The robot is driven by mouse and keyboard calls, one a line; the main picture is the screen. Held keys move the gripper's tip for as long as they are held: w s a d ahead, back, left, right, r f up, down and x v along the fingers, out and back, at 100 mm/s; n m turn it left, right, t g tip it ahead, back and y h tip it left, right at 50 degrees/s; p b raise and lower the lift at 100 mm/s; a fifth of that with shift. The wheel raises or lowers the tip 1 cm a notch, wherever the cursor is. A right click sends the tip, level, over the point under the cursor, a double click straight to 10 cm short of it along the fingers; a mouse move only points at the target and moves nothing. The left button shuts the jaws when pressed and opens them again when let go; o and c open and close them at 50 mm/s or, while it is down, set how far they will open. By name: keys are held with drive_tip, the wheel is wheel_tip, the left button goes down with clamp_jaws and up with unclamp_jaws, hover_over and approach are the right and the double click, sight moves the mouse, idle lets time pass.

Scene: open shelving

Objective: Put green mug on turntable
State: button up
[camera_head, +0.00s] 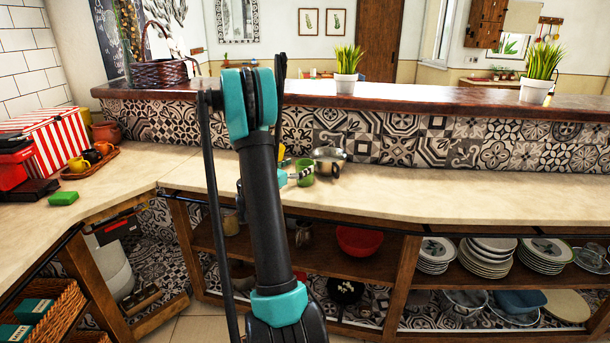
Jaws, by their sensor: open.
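A green mug (304,168) stands on the counter, just right of my arm and close to the tiled backsplash. My gripper (298,175) is at the mug, with a finger showing in front of it; my arm hides much of the gripper. The jaws are open, and I cannot tell whether they touch the mug.
A metal pot (330,158) stands close behind the mug on its right. A green sponge (63,198), a red machine (14,165) and a striped box (50,138) are at left. The counter (470,195) to the right is clear. Shelves below hold dishes.

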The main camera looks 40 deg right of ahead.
sight(310, 161)
drive_tip(key=x, duration=0.4)
drive_tip(key=shift+f, duration=0.15)
drive_tip(key=shift+a, duration=0.1)
drive_tip(key=c, duration=1.8)
wheel_tip(310, 161, up, 20)
drive_tip(key=shift+r, duration=0.1)
